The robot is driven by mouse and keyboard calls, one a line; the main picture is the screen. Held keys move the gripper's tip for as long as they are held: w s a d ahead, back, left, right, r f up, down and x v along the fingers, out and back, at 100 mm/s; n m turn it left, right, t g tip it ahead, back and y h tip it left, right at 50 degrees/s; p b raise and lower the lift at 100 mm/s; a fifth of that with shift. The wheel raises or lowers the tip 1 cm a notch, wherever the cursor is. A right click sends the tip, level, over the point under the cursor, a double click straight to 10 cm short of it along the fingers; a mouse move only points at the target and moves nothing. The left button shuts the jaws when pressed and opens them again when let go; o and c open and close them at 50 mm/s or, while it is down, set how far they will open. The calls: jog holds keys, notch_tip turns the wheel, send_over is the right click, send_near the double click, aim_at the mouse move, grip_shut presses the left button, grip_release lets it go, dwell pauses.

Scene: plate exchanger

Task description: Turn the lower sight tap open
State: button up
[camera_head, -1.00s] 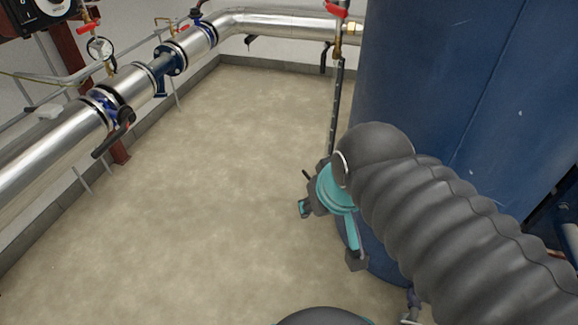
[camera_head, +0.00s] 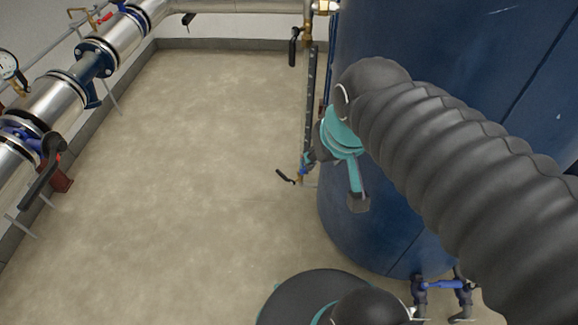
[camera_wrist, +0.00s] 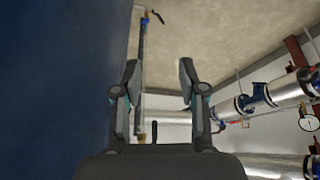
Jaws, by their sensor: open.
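The lower sight tap is at the bottom of a dark upright sight gauge (camera_head: 312,95) beside the blue tank (camera_head: 400,235). Its black lever (camera_head: 284,176) points out to the left, low above the floor. In the wrist view, which shows the floor at the top, the lower tap's black lever (camera_wrist: 158,17) is at the top, beyond the fingertips. My gripper (camera_wrist: 157,68) is open and empty, with its two fingers apart. In the head view it is partly hidden by my own arm, close to the gauge, above and right of the lever and apart from it.
The blue tank stands close beside my arm. Another black lever (camera_head: 293,46) hangs near the top of the gauge. Silver pipes (camera_head: 60,100) with valves run along the left wall. Small valves (camera_head: 440,285) sit at the tank's foot. The floor (camera_head: 180,190) in the middle is clear.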

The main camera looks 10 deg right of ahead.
jog(key=w+f+g+b, duration=0.1)
jog(key=w+f+g, duration=0.15)
jog(key=w, duration=0.65)
jog(key=n+g+b, duration=0.3)
jog(key=n+b, duration=0.1)
jog(key=n, duration=0.1)
send_over(281, 173)
notch_tip(281, 173, down, 35)
notch_tip(281, 173, down, 13)
jog(key=shift+w+f+b, duration=0.1)
jog(key=shift+w+b, duration=0.05)
jog(key=shift+b, duration=0.65)
grip_shut()
